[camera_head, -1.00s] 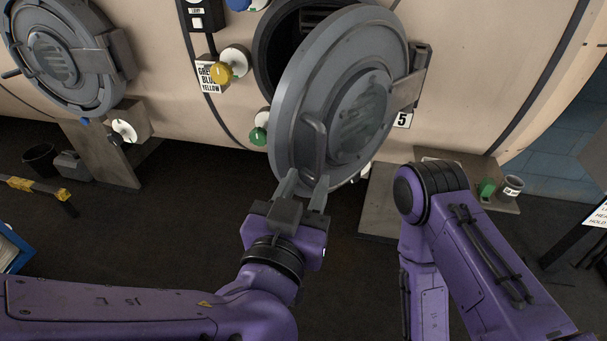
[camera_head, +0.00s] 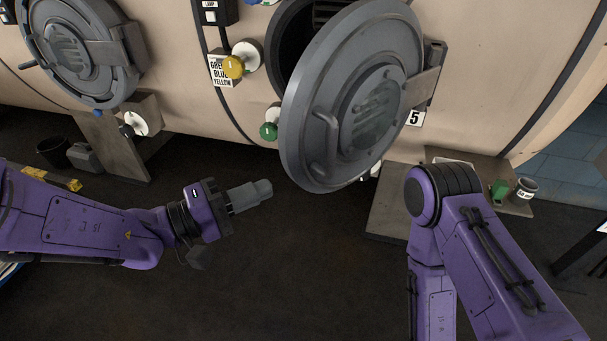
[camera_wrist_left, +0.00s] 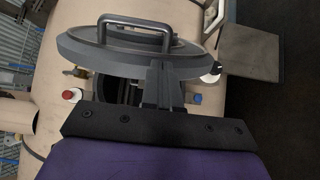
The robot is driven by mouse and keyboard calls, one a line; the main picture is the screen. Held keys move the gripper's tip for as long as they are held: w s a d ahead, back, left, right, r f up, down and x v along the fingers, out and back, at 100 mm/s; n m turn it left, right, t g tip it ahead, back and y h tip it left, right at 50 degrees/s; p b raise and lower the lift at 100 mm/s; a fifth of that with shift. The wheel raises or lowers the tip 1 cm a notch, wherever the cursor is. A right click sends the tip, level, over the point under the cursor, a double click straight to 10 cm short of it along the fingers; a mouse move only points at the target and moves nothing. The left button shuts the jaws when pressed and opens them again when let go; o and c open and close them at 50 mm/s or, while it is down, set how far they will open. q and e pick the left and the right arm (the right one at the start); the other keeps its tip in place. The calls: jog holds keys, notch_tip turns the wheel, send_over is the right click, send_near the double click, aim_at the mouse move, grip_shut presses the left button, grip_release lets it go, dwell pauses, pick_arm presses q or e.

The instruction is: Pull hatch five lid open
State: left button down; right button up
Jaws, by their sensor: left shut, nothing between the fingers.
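The hatch five lid (camera_head: 345,90) is a round grey disc, swung out from its dark round opening (camera_head: 290,45) on a hinge at its right. Its bar handle (camera_head: 325,140) is on the lower left of the lid's outer face. My left gripper (camera_head: 262,190) is shut and empty, below and left of the lid, apart from the handle. In the left wrist view, the lid (camera_wrist_left: 85,52) and its handle (camera_wrist_left: 137,24) show beyond my left gripper's fingers (camera_wrist_left: 165,88). Of my right arm only purple links show in the head view; its gripper is out of view.
Another grey hatch lid (camera_head: 72,50) is at the upper left. A yellow knob (camera_head: 233,67) and a green knob (camera_head: 268,131) stick out left of the hatch. A shelf with a green item and a white cup (camera_head: 524,190) is at the right.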

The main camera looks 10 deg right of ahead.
aim_at(307, 175)
pick_arm(q)
jog(key=p+x, duration=0.2)
jog(key=x, duration=0.8)
jog(key=shift+s+f+p, duration=0.1)
jog(key=shift+s+p, duration=0.05)
jog(key=shift+p, duration=0.2)
pick_arm(e)
notch_tip(307, 175, up, 3)
jog(key=shift+f, duration=0.2)
